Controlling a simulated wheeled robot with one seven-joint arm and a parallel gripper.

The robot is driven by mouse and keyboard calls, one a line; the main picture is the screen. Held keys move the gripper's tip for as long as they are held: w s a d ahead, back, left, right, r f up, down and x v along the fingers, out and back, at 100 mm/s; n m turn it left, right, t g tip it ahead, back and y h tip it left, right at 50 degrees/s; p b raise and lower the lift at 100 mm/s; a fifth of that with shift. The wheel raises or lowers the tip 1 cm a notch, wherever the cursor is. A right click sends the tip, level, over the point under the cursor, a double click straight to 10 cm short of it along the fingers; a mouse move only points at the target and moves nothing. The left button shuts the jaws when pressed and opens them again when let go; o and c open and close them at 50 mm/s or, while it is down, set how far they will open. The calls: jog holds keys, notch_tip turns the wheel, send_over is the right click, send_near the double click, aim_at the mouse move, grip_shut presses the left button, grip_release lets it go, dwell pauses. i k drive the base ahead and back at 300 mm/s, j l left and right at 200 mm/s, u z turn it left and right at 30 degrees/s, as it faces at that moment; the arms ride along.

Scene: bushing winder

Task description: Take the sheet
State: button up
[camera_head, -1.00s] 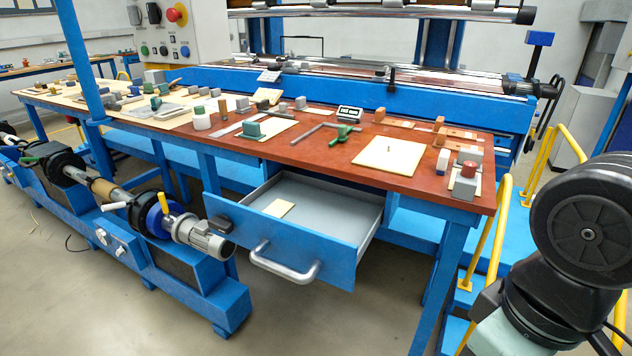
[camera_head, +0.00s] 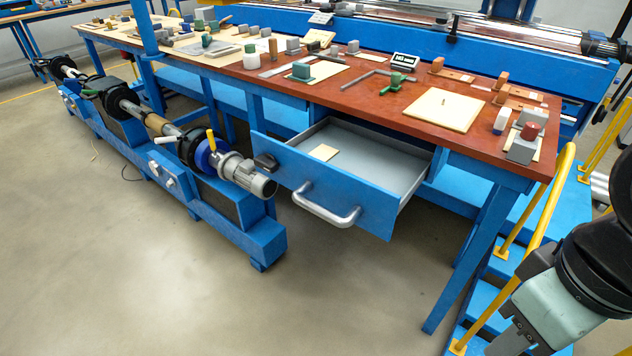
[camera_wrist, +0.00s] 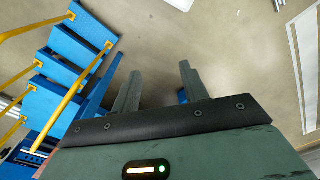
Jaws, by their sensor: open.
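A small cream sheet (camera_head: 322,152) lies flat inside the open drawer (camera_head: 345,195), near its left front corner. A larger square cream sheet (camera_head: 445,112) lies on the red-brown table top (camera_head: 345,100) towards its right end, with a small pin-like thing standing on it. I cannot tell which sheet the task means. My gripper (camera_wrist: 160,88) is open and empty in the wrist view, with two grey fingers apart above the bare floor. In the head view my arm is at the lower right, away from both sheets.
Blue steps (camera_head: 490,290) with yellow handrails (camera_head: 535,215) stand right of the table, close to my arm. A blue winding machine (camera_head: 190,180) stands left of the drawer. Blocks, tools and a small display (camera_head: 404,61) crowd the table. The floor in front is clear.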

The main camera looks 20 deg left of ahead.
aim_at(325, 153)
jog(key=i+j+u, duration=0.2)
jog(key=i, duration=0.25)
jog(key=i+j+u, duration=0.2)
jog(key=i, duration=0.3)
jog(key=i+j+u, duration=0.2)
jog(key=i, duration=0.3)
jog(key=l, duration=0.05)
